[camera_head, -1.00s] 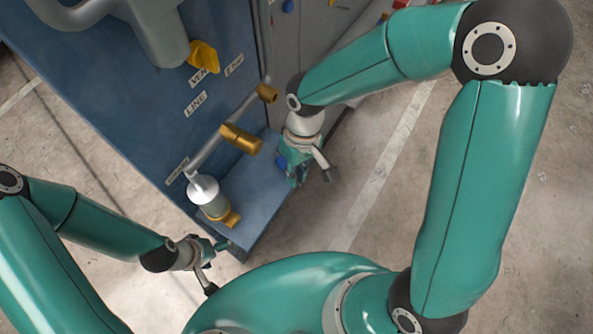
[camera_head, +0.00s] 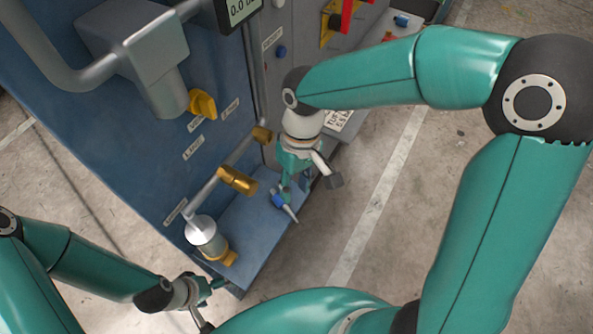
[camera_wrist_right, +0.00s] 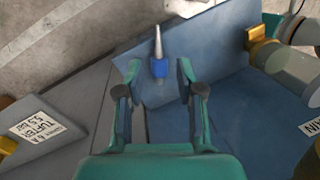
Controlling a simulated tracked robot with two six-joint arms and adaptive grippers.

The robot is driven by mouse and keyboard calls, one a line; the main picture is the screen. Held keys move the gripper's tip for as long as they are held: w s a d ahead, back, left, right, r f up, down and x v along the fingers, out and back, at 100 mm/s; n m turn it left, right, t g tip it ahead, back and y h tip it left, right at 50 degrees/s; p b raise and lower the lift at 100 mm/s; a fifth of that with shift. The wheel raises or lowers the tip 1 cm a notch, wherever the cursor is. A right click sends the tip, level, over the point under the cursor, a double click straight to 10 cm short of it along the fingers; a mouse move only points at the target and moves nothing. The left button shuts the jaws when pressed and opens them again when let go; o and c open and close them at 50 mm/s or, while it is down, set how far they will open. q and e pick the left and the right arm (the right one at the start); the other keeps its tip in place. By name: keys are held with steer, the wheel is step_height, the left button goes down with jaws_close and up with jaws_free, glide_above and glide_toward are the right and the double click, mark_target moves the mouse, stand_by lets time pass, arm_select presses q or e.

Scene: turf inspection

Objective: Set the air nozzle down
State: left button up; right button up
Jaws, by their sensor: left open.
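The air nozzle (camera_head: 279,201), blue with a pale metal tip, lies on the blue shelf (camera_head: 233,217) at the foot of the cabinet. In the right wrist view the nozzle (camera_wrist_right: 158,66) sits between and just beyond the fingertips, with a gap on each side. My right gripper (camera_wrist_right: 159,72) is open and empty; in the head view it hangs over the shelf (camera_head: 290,184), just above the nozzle. My left gripper (camera_head: 214,285) is open near the shelf's front corner, away from the nozzle.
A clear-bowled filter (camera_head: 205,236) with a brass base stands at the shelf's left, under a pipe with a brass valve (camera_head: 238,180). A yellow knob (camera_head: 202,104) projects from the cabinet. A labelled plate (camera_head: 340,120) lies behind my right wrist. Floor to the right is clear.

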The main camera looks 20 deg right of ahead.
steer(key=r, duration=0.3)
steer(key=shift+w+d+r, duration=0.25)
stand_by(0.4)
